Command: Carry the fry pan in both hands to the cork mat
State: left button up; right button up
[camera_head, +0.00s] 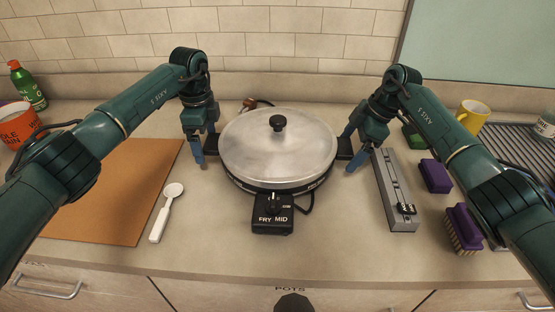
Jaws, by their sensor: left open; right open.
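The fry pan (242,158) is a round electric pan with a silver lid, a black knob on top and a black control box in front reading FRY MID. It stands on the counter in the middle. The cork mat (110,205) is a flat brown sheet on the counter to the left, partly covered by my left arm. My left gripper (202,158) is open at the pan's left handle, which is mostly hidden. My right gripper (350,160) is open at the pan's dark right handle (344,148). I cannot tell whether the fingers touch the handles.
A white spoon (166,210) lies between the mat and the pan. A grey power strip (394,190) lies right of the pan, with purple sponges (435,176) beyond. A green bottle (27,86) and an orange container (16,124) stand far left, a yellow mug (472,116) at right.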

aim_at(342, 165)
pick_arm(q)
jog(key=shift+f, duration=1.45)
pick_arm(e)
jog(key=shift+x, duration=1.5)
pick_arm(q)
jog(key=shift+c, duration=0.5)
pick_arm(e)
jog(key=shift+c, duration=0.5)
pick_arm(q)
grip_shut()
pick_arm(e)
grip_shut()
pick_arm(q)
jog(key=shift+w+r, duration=0.15)
jog(key=shift+r, duration=0.15)
pick_arm(e)
jog(key=shift+w+r, duration=0.15)
jog(key=shift+r, duration=0.2)
